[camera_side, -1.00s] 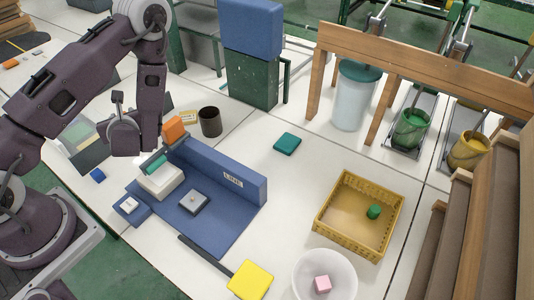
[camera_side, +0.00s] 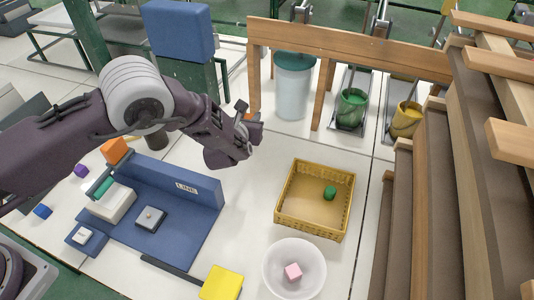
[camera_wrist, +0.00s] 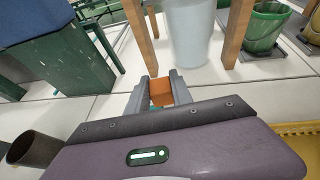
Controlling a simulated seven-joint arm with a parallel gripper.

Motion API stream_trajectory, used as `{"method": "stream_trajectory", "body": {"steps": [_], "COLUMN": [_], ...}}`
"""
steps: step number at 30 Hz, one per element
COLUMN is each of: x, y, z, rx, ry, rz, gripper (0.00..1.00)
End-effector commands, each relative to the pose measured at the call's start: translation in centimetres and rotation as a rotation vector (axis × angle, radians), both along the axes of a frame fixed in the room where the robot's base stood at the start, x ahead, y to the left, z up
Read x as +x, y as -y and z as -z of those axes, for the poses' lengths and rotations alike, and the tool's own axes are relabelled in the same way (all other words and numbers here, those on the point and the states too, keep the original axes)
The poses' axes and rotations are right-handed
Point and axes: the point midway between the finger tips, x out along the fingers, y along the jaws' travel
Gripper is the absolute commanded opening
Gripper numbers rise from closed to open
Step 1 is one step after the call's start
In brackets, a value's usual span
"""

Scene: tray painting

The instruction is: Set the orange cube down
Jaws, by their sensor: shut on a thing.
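My gripper (camera_side: 249,124) is in the middle of the side view, behind and left of the yellow basket. It is shut on an orange cube (camera_side: 251,117), which is mostly hidden by the hand. In the wrist view the cube (camera_wrist: 160,92) sits between the two grey fingers, with white tabletop around it. Its height above the table is hard to tell. Another orange block (camera_side: 114,150) stands at the left, behind the blue fixture (camera_side: 200,190).
The yellow basket (camera_side: 284,208) holds a green object (camera_side: 330,192). A white bowl (camera_side: 269,262) holds a pink cube (camera_side: 293,271). A wooden frame (camera_side: 350,50), a pale bin (camera_side: 293,90) and a green bucket (camera_side: 351,110) stand behind. A dark cup (camera_wrist: 33,150) is at left.

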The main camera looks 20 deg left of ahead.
Motion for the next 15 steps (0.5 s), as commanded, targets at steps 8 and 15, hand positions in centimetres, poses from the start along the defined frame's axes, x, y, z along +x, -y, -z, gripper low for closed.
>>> {"method": "stream_trajectory", "body": {"steps": [8,15], "x": [0.3,0.4], "y": [5.4,5.3], "z": [0.5,5.4], "rx": [0.005,0.003], "ry": [-0.003,-0.004], "rz": [0.158,0.154], "gripper": [0.00,0.00]}}
